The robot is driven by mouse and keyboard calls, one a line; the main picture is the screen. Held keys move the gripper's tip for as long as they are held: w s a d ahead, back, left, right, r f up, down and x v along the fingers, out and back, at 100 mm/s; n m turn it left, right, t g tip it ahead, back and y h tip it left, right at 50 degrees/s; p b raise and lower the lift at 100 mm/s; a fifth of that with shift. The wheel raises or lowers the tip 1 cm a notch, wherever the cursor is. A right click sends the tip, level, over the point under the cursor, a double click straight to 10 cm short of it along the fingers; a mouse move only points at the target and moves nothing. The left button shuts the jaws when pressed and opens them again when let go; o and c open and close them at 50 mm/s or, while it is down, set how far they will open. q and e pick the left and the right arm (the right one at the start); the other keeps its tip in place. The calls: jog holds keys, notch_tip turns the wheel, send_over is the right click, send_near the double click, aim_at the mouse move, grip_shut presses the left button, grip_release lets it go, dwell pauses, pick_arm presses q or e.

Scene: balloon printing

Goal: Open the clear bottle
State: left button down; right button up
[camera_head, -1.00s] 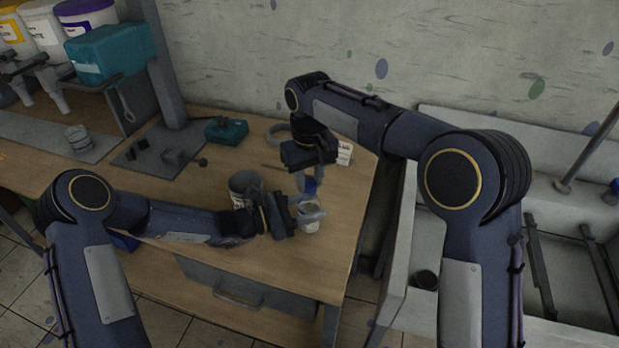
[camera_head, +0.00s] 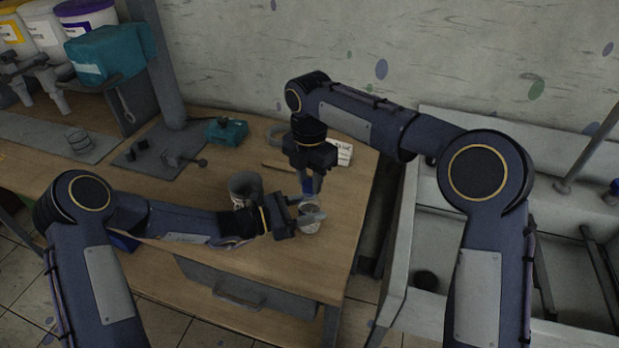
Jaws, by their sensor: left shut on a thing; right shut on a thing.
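The clear bottle (camera_head: 309,229) stands near the right end of the wooden table, small and pale, and partly hidden by my fingers. My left gripper (camera_head: 308,217) reaches in from the left, its fingers closed around the bottle's side. A small blue part, apparently the cap (camera_head: 307,188), shows directly above the bottle. My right gripper (camera_head: 312,188) points straight down from above, with its fingers closed at this blue part. Whether the blue part is still joined to the bottle cannot be told.
A grey cup (camera_head: 244,187) stands just left of the bottle, close to my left gripper. A white labelled box (camera_head: 344,153) and a teal object (camera_head: 226,131) lie farther back. A dark plate with fittings (camera_head: 160,158) is at left; the sink (camera_head: 400,270) lies beyond the right table edge.

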aim_at(310, 183)
jog(key=shift+r, duration=0.2)
dwell(0.4)
jog(key=shift+r, duration=0.9)
jog(key=shift+r, duration=2.05)
pick_arm(q)
jog(key=c, duration=0.6)
grip_release()
